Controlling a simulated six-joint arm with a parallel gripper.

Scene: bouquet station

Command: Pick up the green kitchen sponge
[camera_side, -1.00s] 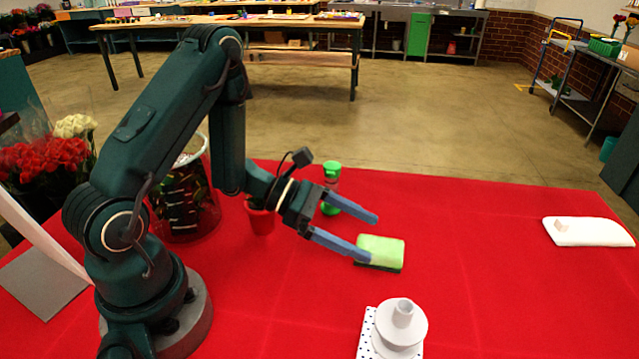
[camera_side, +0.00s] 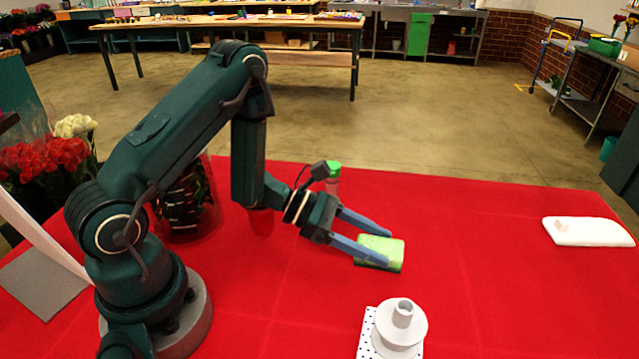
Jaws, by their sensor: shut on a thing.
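The green kitchen sponge (camera_side: 391,251) lies on the red cloth near the middle of the view, light green on top with a dark underside. My gripper (camera_side: 386,247) reaches it from the left, with one blue finger along its far side and the other at its near left part.
A white stacked piece (camera_side: 401,325) stands on a dotted mat (camera_side: 367,340) in front of the sponge. A white slab (camera_side: 587,232) lies far right. The red cloth (camera_side: 480,240) between is clear.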

